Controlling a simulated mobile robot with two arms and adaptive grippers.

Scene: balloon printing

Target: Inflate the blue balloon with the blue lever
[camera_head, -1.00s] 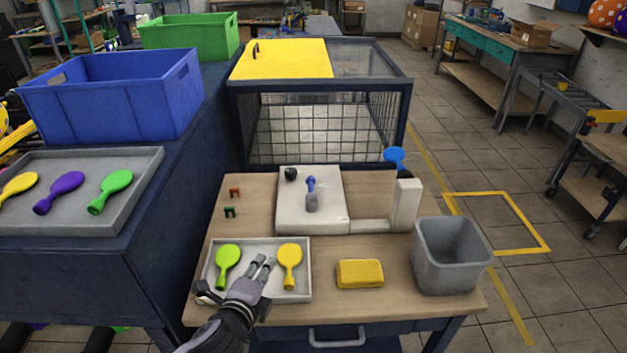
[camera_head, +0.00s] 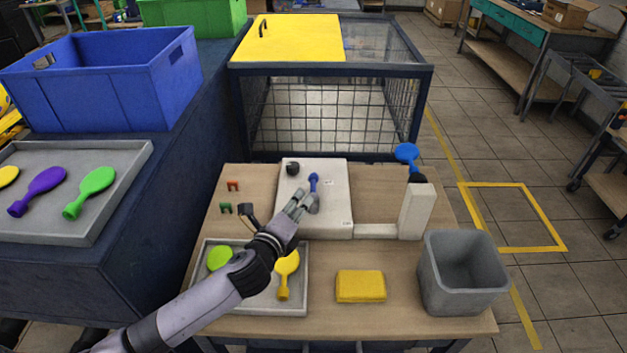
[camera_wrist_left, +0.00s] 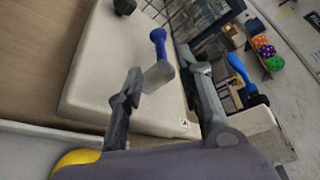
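The blue lever (camera_head: 314,181) stands on the white machine base (camera_head: 335,215), with a grey part below its blue handle. The lever also shows in the wrist view (camera_wrist_left: 158,38). The uninflated blue balloon (camera_head: 406,153) sits on top of the white post (camera_head: 416,208) at the machine's right end. My left gripper (camera_head: 301,204) is beside the lever, over the machine base. In the wrist view its two fingers are apart, with the lever seen between them; I cannot tell whether they touch it. My right gripper is not in view.
A tray (camera_head: 203,285) with a green and a yellow balloon lies below my left arm. A yellow sponge-like block (camera_head: 361,286) and a grey bin (camera_head: 463,272) are to the right. Small red (camera_head: 233,186) and green (camera_head: 226,208) clips lie left of the machine. A wire cage (camera_head: 335,110) stands behind.

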